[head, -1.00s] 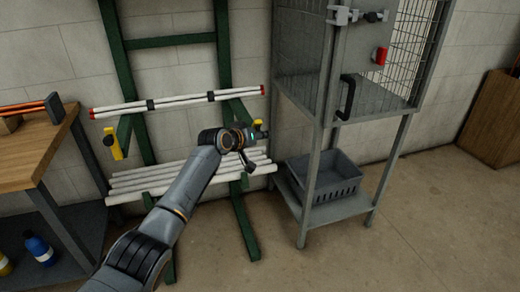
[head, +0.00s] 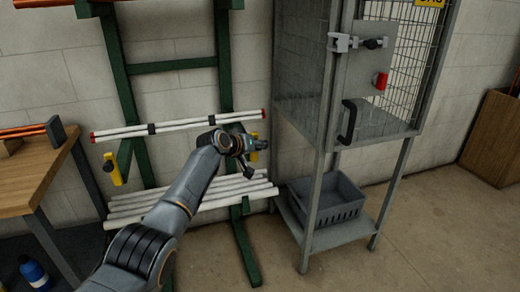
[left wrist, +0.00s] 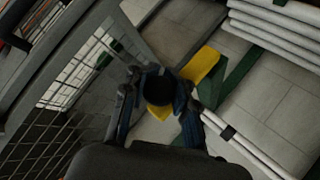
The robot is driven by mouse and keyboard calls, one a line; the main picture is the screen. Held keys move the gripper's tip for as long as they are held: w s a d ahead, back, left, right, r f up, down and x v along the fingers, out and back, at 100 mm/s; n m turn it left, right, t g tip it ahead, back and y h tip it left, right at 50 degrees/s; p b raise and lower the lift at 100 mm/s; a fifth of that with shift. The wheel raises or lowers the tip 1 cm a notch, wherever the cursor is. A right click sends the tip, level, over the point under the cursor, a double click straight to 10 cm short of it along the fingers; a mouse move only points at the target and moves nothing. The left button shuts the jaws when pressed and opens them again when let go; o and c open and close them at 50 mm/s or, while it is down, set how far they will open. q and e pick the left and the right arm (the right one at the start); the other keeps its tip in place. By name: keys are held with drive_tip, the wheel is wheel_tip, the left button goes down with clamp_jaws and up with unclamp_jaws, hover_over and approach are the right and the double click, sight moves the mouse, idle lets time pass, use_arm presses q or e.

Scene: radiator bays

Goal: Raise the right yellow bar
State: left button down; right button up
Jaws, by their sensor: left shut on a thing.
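The right yellow bar (head: 254,136) is on the right post of the green rack, mostly hidden behind my left gripper (head: 262,145) in the head view. In the left wrist view, the yellow bar (left wrist: 201,66) shows beyond the fingers, with a dark round end between them. My left gripper (left wrist: 160,92) is shut on this bar. The left yellow bar (head: 112,169) hangs on the left post. A strapped bundle of white tubes (head: 180,125) with red ends lies across the rack above the bars. My right gripper is not in view.
Several loose white tubes (head: 125,212) lie low on the rack. A grey mesh cage (head: 300,75) stands close right of my gripper, with a grey crate (head: 340,198) on its lower shelf. A wooden bench (head: 30,180) stands left.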

use_arm(q)
drive_tip(key=shift+w+a+r, duration=0.2)
drive_tip(key=shift+w+r, duration=0.05)
drive_tip(key=shift+r, duration=0.15)
drive_tip(key=shift+w+a+r, duration=0.2)
drive_tip(key=shift+r, duration=0.2)
drive_tip(key=c, duration=1.4)
unclamp_jaws()
drive_tip(key=o, duration=0.3)
drive_tip(key=shift+s+a+r, duration=0.1)
drive_tip(key=shift+s+a, duration=0.1)
drive_tip(key=shift+a, duration=0.05)
drive_tip(key=f+v, duration=0.1)
drive_tip(key=v, duration=1)
drive_tip(key=shift+s, duration=0.5)
drive_tip(key=shift+r, duration=0.1)
